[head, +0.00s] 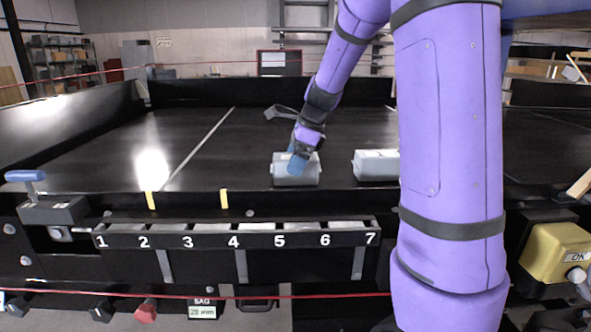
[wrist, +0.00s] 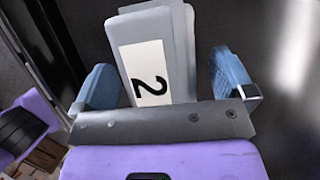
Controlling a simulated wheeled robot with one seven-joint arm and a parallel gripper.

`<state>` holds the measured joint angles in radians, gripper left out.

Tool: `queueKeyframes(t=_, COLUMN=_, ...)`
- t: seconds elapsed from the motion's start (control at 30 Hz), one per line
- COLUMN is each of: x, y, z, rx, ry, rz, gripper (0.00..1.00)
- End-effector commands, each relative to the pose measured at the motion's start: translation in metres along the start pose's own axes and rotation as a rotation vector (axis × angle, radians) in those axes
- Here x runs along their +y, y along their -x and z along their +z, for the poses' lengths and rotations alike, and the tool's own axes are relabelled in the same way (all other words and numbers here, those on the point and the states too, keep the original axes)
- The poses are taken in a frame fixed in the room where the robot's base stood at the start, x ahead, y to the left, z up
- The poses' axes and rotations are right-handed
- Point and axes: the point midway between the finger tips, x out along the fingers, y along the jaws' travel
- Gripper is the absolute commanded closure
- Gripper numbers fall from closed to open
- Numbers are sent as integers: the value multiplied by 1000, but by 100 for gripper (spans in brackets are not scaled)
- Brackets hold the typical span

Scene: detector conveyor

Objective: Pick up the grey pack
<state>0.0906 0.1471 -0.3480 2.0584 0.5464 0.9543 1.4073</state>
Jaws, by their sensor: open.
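A grey pack (head: 296,174) lies on the black conveyor near its front edge, under my gripper in the head view. In the wrist view the pack (wrist: 150,27) carries a white label with a black 2. My gripper (head: 298,163) is open, its blue fingers reaching down at the pack. In the wrist view my gripper (wrist: 164,82) has one finger on each side of the pack, with a gap on both sides. A second grey pack (head: 374,165) lies to the right, partly hidden by my arm.
A black rack (head: 240,239) numbered 1 to 7 runs along the conveyor's front. A blue-handled lever (head: 26,177) is at left, and a yellow box marked OK (head: 557,250) at right. Raised black walls border the belt (head: 120,150). The belt left of the packs is clear.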

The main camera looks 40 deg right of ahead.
Motion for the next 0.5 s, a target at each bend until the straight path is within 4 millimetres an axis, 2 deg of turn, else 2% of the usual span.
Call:
queueKeyframes(t=0.17, x=0, y=-15, z=0, rx=1, ry=-1, rz=1, gripper=0)
queueKeyframes(t=0.5, x=0, y=-16, z=0, rx=0, ry=0, rz=-1, gripper=0)
